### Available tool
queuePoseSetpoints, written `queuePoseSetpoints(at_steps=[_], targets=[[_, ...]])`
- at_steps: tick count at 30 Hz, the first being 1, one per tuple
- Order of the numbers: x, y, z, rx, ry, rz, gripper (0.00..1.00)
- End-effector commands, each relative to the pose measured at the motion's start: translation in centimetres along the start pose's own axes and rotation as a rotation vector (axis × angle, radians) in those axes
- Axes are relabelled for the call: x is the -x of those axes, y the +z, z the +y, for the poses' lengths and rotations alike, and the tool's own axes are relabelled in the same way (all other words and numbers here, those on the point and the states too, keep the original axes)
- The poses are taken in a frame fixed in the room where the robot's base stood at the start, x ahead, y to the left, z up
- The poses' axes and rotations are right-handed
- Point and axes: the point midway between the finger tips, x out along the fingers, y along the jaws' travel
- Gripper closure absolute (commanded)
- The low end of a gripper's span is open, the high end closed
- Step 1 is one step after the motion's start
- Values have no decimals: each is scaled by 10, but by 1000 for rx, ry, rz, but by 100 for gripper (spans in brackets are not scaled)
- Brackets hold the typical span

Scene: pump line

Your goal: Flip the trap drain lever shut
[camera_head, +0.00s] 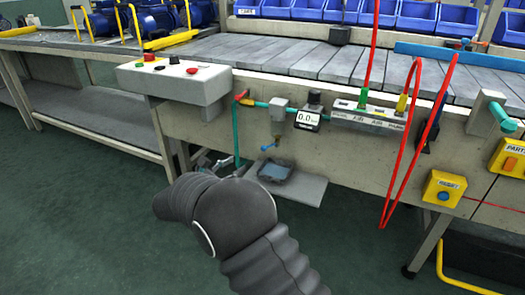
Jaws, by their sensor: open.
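The trap drain lever (268,148) is a small blue handle under the grey water trap (280,112) on the front panel of the bench. It points to the left and slightly down from a small fitting below the trap. My gripper (212,161) is partly in view beyond my dark wrist, left of the lever and a little lower. Its fingers look apart and empty, and it is not touching the lever. Most of the gripper is hidden by my wrist.
A teal pipe (238,135) runs down between my gripper and the lever. A small dark tray (275,171) sits on a shelf (305,190) below. A gauge (308,118), manifold (365,115) and hanging red hoses (399,180) are to the right. A control box (175,84) juts out upper left.

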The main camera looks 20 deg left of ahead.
Motion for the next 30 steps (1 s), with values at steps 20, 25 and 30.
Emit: queuePoseSetpoints(at_steps=[20,25,30], targets=[[-104,0,1,2,1,-4,53],[-125,0,1,1,1,-3,53],[-135,0,2,2,3,-3,53]])
